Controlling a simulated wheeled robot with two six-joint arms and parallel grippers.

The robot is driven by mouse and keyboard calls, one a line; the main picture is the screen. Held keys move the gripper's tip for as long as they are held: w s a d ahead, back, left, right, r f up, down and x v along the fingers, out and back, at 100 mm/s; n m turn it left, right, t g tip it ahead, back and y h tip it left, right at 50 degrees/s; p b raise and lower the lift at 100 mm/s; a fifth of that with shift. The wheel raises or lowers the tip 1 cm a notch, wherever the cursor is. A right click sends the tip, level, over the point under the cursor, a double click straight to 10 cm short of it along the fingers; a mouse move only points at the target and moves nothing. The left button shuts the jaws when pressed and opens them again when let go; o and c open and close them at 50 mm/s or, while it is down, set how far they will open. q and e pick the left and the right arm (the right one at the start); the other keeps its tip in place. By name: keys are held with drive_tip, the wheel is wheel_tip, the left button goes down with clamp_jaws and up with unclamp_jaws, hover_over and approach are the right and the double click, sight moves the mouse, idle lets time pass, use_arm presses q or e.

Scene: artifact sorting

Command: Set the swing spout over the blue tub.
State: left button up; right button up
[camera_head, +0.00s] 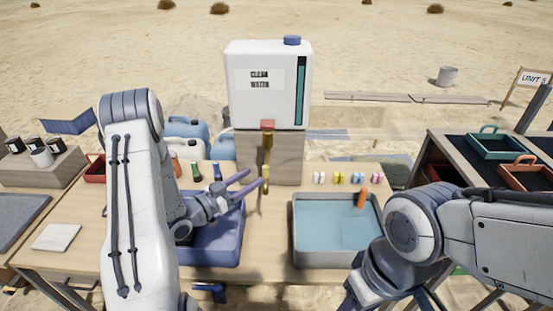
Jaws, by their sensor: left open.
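The brass swing spout (265,178) hangs below the red-marked tap of the white water tank (268,95). Its lower end is over the strip of table between the two tubs, just right of the blue tub (212,252). My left gripper (256,179) is open above the blue tub's right side. Its fingertips are close to the spout's left side; I cannot tell whether they touch it. My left arm hides the blue tub's left part. My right gripper (362,296) is low at the bottom edge, partly cut off, and its jaws are not clear.
A grey tub of water (297,248) stands right of the spout, with an orange cylinder (361,198) at its back right. Small bottles (196,173) stand behind the blue tub. Several small coloured items (340,178) line the table's back. Shelves with trays (497,147) stand at right.

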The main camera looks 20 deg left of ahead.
sight(268, 167)
use_arm(q)
drive_tip(key=p+x, duration=0.2)
drive_tip(key=x, duration=0.6)
drive_tip(key=shift+w+r, duration=0.1)
drive_tip(key=shift+w, duration=0.15)
drive_tip(key=shift+w+d+p, duration=0.35)
drive_tip(key=shift+w, duration=0.2)
clamp_jaws()
idle(0.6)
